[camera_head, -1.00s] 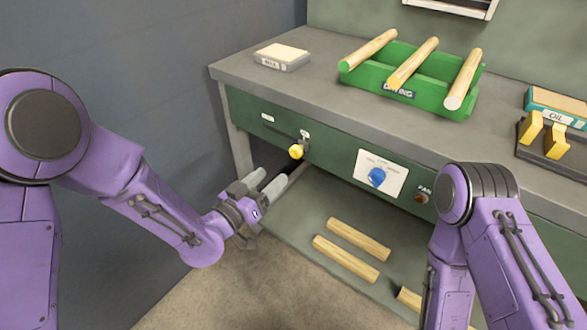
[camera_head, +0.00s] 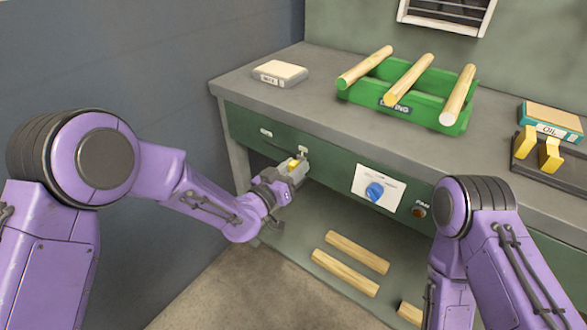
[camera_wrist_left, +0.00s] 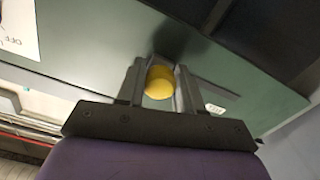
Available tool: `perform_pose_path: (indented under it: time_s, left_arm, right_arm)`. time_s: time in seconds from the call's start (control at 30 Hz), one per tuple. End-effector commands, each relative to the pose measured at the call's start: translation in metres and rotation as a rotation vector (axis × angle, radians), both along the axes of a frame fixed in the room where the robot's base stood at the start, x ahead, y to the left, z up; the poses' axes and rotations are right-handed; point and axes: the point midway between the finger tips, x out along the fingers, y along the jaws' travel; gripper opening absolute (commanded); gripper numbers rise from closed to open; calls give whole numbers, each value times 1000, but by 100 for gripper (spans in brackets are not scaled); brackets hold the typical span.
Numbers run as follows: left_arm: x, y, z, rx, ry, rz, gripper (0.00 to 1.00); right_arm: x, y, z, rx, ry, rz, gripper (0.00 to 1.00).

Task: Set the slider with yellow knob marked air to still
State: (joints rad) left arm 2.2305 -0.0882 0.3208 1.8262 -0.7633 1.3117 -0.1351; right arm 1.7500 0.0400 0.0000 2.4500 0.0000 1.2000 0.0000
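The slider's yellow knob (camera_head: 293,164) is on the green front panel under the bench's left end. A dark slot runs left from it, with a small white label (camera_head: 266,132) near the left end and another (camera_head: 303,150) by the knob; I cannot read either. My left gripper (camera_head: 290,169) is at the knob. In the left wrist view its two fingers (camera_wrist_left: 162,82) stand on either side of the yellow knob (camera_wrist_left: 160,83), which fills the gap between them, so it looks shut on it. My right arm shows at the lower right; its gripper is out of view.
A blue dial on a white plate (camera_head: 361,176) and a fan button (camera_head: 419,211) are to the right on the panel. On the bench are a green rack (camera_head: 440,113) with wooden rods, a small box (camera_head: 281,74) and an oil box (camera_head: 551,121). Wooden pieces lie below.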

Motion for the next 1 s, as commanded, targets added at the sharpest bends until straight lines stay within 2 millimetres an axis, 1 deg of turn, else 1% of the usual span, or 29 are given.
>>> perform_pose_path:
  time_s: [0.03, 0.07, 0.1, 0.27, 0.33, 0.37, 0.47, 0.6, 0.7, 0.83, 1.0]
  left_arm:
    - [0, 0, 0, 0, 0, 0, 12]
    - [0, 0, 0, 0, 0, 0, 2]
    - [0, 0, 0, 0, 0, 0, 0]
    - [0, 1, -1, 1, 1, 1, 0]
    - [4, 6, -1, 0, -1, 1, 0]
    - [7, 10, -1, -1, 0, 1, 0]
    - [22, 30, -1, -1, -1, 4, 0]
    - [45, 62, -1, -2, -2, 5, 0]
    - [59, 81, -1, -1, -1, 3, 0]
    - [70, 97, -1, -1, 1, 2, 0]
    - [73, 102, -1, 1, 2, 1, 0]
  right_arm:
    - [0, 0, 0, 0, 0, 0, 43]
    - [0, 0, 0, 0, 0, 0, 43]
    - [0, 0, 0, 0, 0, 0, 43]
    - [0, 0, 0, 0, 0, 0, 43]
    - [0, 0, -1, 0, 0, 0, 43]
    - [0, 0, -2, 0, 0, 0, 43]
    - [0, 0, -5, 0, 0, 0, 43]
    - [0, 0, -8, 0, 0, 0, 43]
    - [0, 0, -9, 0, 0, 0, 43]
    - [0, 0, -10, 0, 0, 0, 43]
    - [0, 0, -10, 0, 0, 0, 43]
